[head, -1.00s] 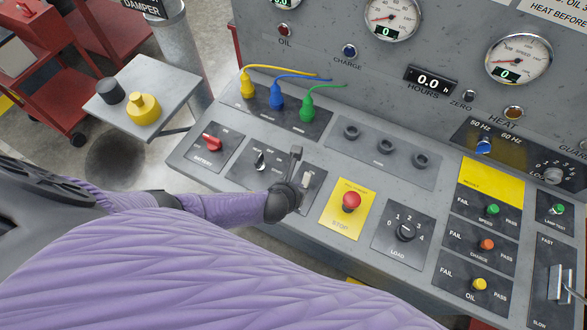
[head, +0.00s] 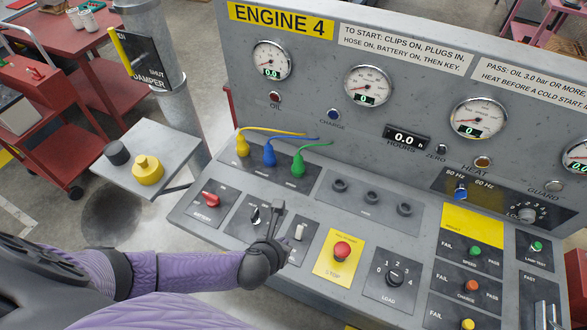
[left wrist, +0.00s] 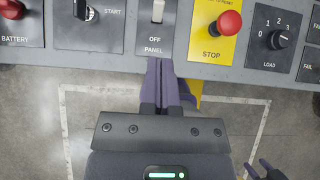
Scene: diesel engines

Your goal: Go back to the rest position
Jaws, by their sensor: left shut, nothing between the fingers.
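My left gripper (head: 277,208) is shut and empty. In the head view it overlaps the panel plate with the white switch (head: 299,231), between the key plate (head: 254,216) and the red stop button (head: 342,250). In the left wrist view its closed purple fingers (left wrist: 161,82) point at the console's front edge, below the white panel switch (left wrist: 158,11) marked OFF. It holds nothing and I see no clear contact with the switch. A dark, purple-tipped part at the lower right of the left wrist view may be my right gripper (left wrist: 264,171); its state is unclear.
The grey console (head: 185,225) carries yellow, blue and green plugs (head: 269,156), gauges and a load dial (head: 395,276). A small side table (head: 165,185) with a yellow knob stands left. A red cart (head: 50,150) is behind it. Floor shows below the console's edge (left wrist: 220,110).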

